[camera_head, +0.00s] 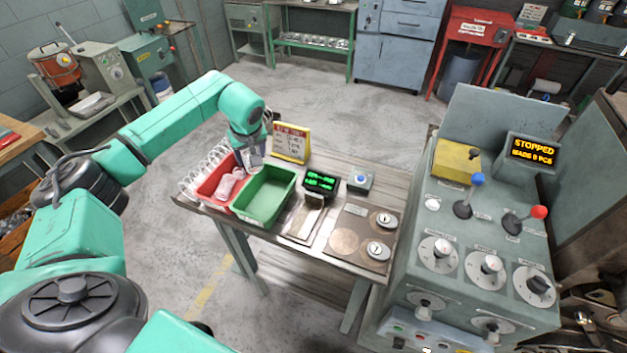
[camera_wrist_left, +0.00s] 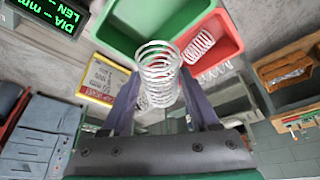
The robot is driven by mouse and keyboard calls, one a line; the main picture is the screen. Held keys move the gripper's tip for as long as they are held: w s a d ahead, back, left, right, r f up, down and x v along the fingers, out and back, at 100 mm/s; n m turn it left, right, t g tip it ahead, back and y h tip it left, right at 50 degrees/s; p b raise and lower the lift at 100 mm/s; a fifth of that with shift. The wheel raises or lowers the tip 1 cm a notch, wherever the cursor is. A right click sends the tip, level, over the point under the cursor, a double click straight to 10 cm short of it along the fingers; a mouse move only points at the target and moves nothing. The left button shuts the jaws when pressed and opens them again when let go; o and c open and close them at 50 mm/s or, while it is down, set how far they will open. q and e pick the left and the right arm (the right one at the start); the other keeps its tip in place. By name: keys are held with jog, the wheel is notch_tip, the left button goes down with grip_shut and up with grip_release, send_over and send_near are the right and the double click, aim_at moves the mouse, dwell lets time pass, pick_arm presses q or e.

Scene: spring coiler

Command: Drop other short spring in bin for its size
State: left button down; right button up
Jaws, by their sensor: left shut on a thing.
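My left gripper (camera_head: 251,164) points down over the green bin (camera_head: 262,212), near its back left corner by the red bin (camera_head: 207,188). In the left wrist view my left gripper (camera_wrist_left: 162,85) is shut on a pale coil spring (camera_wrist_left: 158,66), which sticks out past the fingertips. The green bin (camera_wrist_left: 135,22) and the red bin (camera_wrist_left: 228,38) lie beyond it. The part of the green bin that shows looks empty. Another spring (camera_wrist_left: 199,45) lies in the red bin. The head view barely shows the held spring. My right gripper is not in view.
Wire coils (camera_head: 192,181) stand left of the red bin. A yellow-framed sign (camera_head: 291,143) stands behind the green bin. A green-lit readout (camera_head: 321,182) and a small button box (camera_head: 361,179) sit to its right. The coiler's screen (camera_head: 533,151) reads STOPPED.

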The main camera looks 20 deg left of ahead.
pick_arm(q)
jog(key=shift+w+d+f, duration=0.1)
jog(key=shift+w+d, duration=0.25)
jog(key=shift+d, duration=0.35)
jog(key=shift+d+f, duration=0.1)
jog(key=shift+f, duration=0.25)
jog(key=f+b, duration=0.3)
jog(key=a+f+b, duration=0.1)
jog(key=f, duration=0.1)
jog(key=shift+s+f, duration=0.25)
jog(key=shift+c, duration=1.3)
grip_release()
jog(key=shift+s+a, duration=0.1)
jog(key=shift+o, duration=1)
jog(key=shift+a, duration=0.1)
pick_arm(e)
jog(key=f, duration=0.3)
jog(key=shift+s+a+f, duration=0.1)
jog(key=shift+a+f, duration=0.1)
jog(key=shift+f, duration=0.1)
pick_arm(q)
jog(key=shift+b, duration=0.3)
